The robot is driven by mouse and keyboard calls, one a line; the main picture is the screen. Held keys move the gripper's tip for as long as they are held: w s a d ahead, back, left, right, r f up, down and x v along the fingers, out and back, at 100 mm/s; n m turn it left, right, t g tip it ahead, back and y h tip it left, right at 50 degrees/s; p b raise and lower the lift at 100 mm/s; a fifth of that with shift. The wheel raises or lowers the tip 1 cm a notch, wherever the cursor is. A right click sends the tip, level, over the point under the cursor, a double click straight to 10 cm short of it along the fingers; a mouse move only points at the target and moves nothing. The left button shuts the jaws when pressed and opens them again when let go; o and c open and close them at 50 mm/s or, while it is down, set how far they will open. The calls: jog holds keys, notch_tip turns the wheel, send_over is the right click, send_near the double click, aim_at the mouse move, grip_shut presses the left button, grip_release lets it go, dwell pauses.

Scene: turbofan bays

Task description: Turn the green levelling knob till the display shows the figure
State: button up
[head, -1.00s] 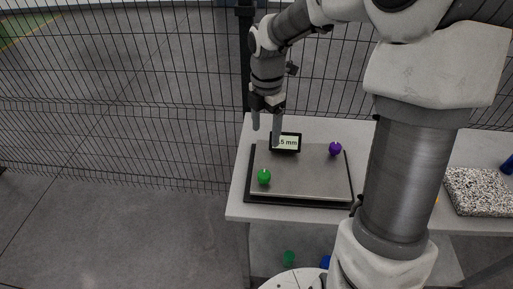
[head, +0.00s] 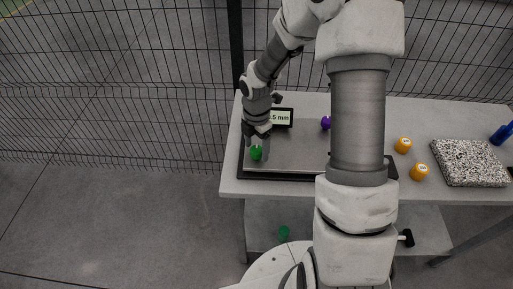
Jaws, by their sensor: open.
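The green levelling knob (head: 256,153) stands at the front left of a flat grey plate (head: 298,153) with a dark rim, on the table. My gripper (head: 257,150) is open and lowered at the knob, with a finger on either side of it in the picture. I cannot tell whether the fingers touch it. The display (head: 281,117) stands at the plate's back edge. It reads ".5 mm" at its visible end; the front of the figure is hidden behind my gripper. A purple knob (head: 325,123) shows at the back right of the plate, partly behind my arm.
Two orange cylinders (head: 403,145) (head: 420,172), a speckled slab (head: 469,162) and a blue object (head: 502,133) are on the table's right part. A mesh fence (head: 110,90) runs behind the table. A green object (head: 284,233) lies on the lower shelf.

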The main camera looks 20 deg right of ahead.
jog(key=shift+f, duration=0.4)
grip_shut()
dwell(0.4)
